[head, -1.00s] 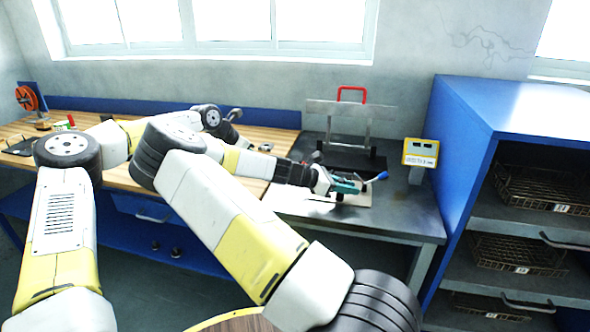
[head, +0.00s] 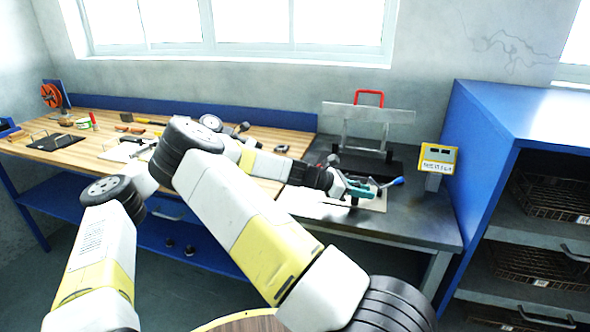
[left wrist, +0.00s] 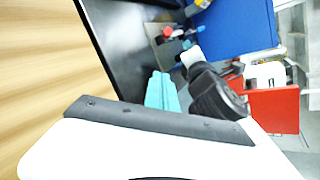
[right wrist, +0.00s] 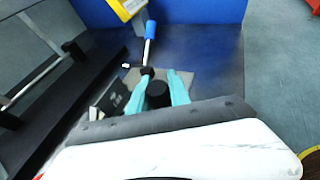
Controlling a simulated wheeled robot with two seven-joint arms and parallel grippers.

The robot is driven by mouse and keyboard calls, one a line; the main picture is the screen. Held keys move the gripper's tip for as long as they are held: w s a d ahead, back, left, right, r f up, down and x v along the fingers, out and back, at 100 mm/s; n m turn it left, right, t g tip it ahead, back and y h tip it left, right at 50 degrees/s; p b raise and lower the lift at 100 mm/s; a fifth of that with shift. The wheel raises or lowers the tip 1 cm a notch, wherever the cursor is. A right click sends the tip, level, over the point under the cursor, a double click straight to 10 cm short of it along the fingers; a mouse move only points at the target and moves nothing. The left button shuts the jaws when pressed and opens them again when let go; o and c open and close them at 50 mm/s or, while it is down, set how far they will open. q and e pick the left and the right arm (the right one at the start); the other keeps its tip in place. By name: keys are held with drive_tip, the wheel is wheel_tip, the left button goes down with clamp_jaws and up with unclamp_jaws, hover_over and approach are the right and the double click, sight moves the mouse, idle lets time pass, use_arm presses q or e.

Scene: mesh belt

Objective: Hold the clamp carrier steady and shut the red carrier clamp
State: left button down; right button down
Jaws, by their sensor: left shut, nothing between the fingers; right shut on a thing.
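My right gripper (head: 358,188) is over the dark bench in the head view. In the right wrist view its teal fingers (right wrist: 160,88) are closed around an upright black post, which I take to be part of the clamp carrier (right wrist: 158,95). A blue-handled lever (right wrist: 150,40) extends beyond the fingertips; it also shows in the head view (head: 391,183). In the left wrist view my left gripper's teal fingers (left wrist: 161,88) are shut and empty, short of a small red part (left wrist: 168,31), possibly the clamp. My left gripper is not clearly visible in the head view.
A plate rack with a red handle (head: 369,97) stands behind. A yellow-faced display (head: 437,158) and blue shelf cabinet (head: 475,150) are to the right. The wooden bench (head: 100,150) on the left holds tools. My right arm crosses in front of my left.

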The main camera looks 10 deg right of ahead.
use_arm(q)
drive_tip(key=x, duration=0.8)
drive_tip(key=shift+s+d+f, duration=0.1)
drive_tip(key=shift+d+f, duration=0.1)
drive_tip(key=shift+d, duration=0.1)
drive_tip(key=shift+w+d+r, duration=0.2)
drive_tip(key=shift+w+d, duration=0.1)
drive_tip(key=shift+d, duration=0.2)
drive_tip(key=shift+w+d+r, duration=0.2)
drive_tip(key=shift+w+d, duration=0.1)
drive_tip(key=shift+d, duration=0.2)
drive_tip(key=shift+w+d+r, duration=0.4)
drive_tip(key=shift+w+d, duration=0.1)
drive_tip(key=shift+d, duration=0.1)
drive_tip(key=shift+s+d+r+t+y, duration=0.15)
drive_tip(key=shift+r+t+y, duration=0.2)
drive_tip(key=shift+y, duration=0.25)
drive_tip(key=shift+s+d+r+t+y, duration=0.15)
drive_tip(key=shift+r+t+y, duration=0.15)
drive_tip(key=shift+y, duration=0.3)
drive_tip(key=shift+s+d+r, duration=0.25)
drive_tip(key=shift+d+r, duration=0.35)
drive_tip(key=shift+r, duration=1)
